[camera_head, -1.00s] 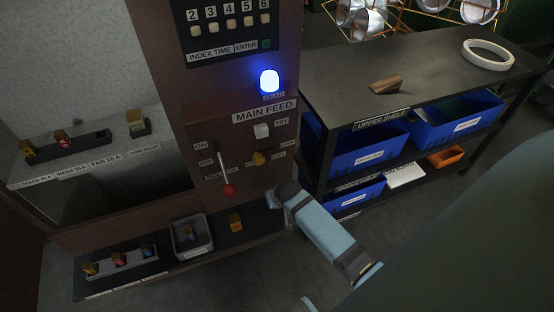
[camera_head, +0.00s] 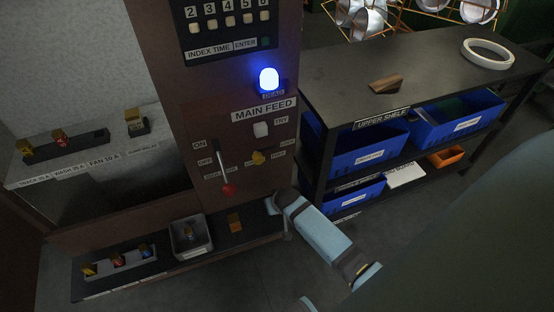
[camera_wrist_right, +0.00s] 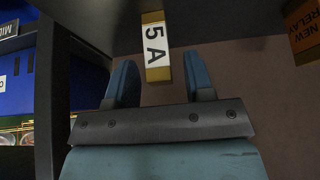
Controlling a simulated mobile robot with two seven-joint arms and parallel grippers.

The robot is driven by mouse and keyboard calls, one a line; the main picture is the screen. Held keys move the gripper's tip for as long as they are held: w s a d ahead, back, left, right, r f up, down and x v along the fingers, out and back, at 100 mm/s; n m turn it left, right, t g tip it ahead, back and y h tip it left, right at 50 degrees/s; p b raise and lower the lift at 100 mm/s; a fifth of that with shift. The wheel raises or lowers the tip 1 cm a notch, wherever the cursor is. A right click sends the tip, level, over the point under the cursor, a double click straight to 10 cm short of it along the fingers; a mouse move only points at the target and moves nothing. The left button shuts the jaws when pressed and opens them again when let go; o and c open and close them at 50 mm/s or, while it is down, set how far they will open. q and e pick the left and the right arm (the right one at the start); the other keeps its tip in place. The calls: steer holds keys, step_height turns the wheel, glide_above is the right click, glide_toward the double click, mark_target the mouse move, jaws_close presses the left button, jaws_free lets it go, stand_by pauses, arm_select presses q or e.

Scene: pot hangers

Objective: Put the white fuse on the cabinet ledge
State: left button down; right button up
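A small block with a white face marked "5 A" (camera_wrist_right: 154,45) and tan ends shows between and past my right fingertips in the right wrist view. I cannot tell if it is the white fuse, or what it rests on. My right gripper (camera_wrist_right: 161,80) is open, with gaps between the block and both fingers. In the head view my right gripper (camera_head: 271,205) is beside the right end of the lower cabinet ledge (camera_head: 215,246); the block is not discernible there. An upper cabinet ledge (camera_head: 28,175) carries fuse labels. My left gripper is not in view.
On the lower ledge are a fuse rack (camera_head: 120,264), a grey bin (camera_head: 190,252) and an orange block (camera_head: 235,222). The "NEW RELAY" block (camera_wrist_right: 304,28) is at the wrist view's upper right. A red-knobbed lever (camera_head: 228,189) and black shelf (camera_head: 430,75) stand nearby.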

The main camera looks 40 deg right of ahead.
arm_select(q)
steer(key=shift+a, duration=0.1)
arm_select(e)
steer(key=shift+r, duration=0.35)
steer(key=p+v, duration=0.3)
steer(key=v, duration=0.8)
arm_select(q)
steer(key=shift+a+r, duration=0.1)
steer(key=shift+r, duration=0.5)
arm_select(e)
steer(key=s+a+r+n+t+y, duration=0.3)
steer(key=s+a+n+t+y, duration=0.1)
steer(key=s+a, duration=0.7)
steer(key=shift+s+a+r+n+t+y, duration=0.15)
steer(key=shift+s+r+n+t+y, duration=0.25)
steer(key=shift+s, duration=0.3)
steer(key=shift+f, duration=0.15)
